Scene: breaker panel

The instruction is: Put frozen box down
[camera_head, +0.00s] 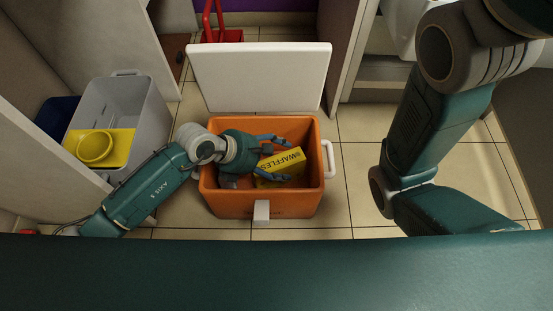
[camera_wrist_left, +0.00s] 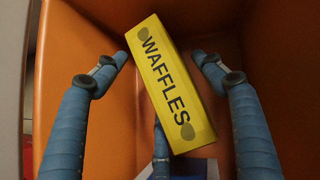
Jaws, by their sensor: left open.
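The frozen box is a yellow carton (camera_head: 284,165) marked "WAFFLES". It is inside an orange cooler (camera_head: 233,206) whose white lid (camera_head: 262,78) stands open at the back. My left gripper (camera_head: 287,160) reaches into the cooler from the left, its blue fingers spread around the box. In the left wrist view the box (camera_wrist_left: 170,85) lies at a slant between the open fingers (camera_wrist_left: 159,60), with gaps at both side fingertips. A third finger shows partly below the box. How the box's underside rests is hidden. My right arm is at the right, its gripper out of the picture.
A red object (camera_head: 222,35) is behind the lid. White cabinet walls flank the space. Tiled floor (camera_head: 345,205) is clear right of the cooler.

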